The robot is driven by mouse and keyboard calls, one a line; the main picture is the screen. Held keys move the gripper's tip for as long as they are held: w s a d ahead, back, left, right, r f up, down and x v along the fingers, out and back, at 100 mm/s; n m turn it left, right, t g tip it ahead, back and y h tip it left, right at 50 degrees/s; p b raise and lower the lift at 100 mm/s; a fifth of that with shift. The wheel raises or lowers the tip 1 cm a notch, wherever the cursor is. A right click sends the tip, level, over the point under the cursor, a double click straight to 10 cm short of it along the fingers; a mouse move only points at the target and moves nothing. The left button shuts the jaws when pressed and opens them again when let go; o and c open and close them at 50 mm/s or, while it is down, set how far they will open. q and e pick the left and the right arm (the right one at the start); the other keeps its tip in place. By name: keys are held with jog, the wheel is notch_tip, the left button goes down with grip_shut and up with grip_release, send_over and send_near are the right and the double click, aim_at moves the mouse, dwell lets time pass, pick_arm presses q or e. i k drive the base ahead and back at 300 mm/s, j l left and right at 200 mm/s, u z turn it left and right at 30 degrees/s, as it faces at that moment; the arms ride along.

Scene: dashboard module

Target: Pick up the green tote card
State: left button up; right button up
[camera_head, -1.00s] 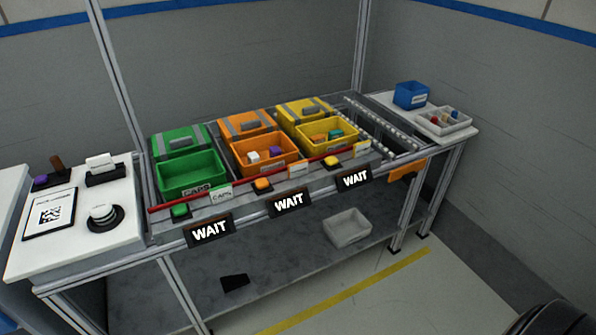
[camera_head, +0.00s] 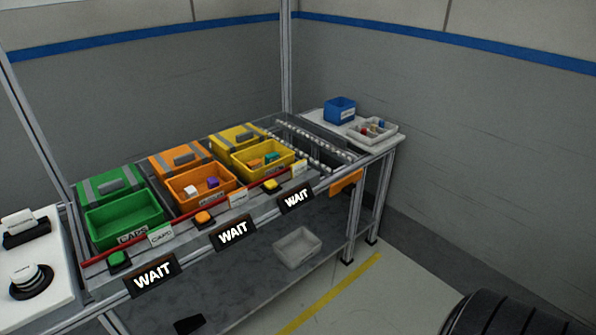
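The green tote (camera_head: 124,221) stands open and empty at the left of the bench, with a "CAPS" label on its front. A small white card with green lettering (camera_head: 160,236), which looks like the green tote card, stands upright in front of the tote's right corner, by the red rail (camera_head: 95,264). A green button (camera_head: 118,259) sits to its left. Neither of my grippers is in view, and nothing is touching the card.
An orange tote (camera_head: 176,199) and a yellow tote (camera_head: 241,168) stand to the right, each holding small blocks and with a card in front. WAIT signs (camera_head: 154,275) hang along the front edge. A grey bin (camera_head: 297,250) sits on the lower shelf.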

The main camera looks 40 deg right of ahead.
aim_at(158, 236)
jog(key=i+j+z, duration=0.3)
jog(key=i+j, duration=0.2)
jog(key=i, duration=0.15)
jog(key=i+j+z, duration=0.25)
jog(key=i+j, duration=0.35)
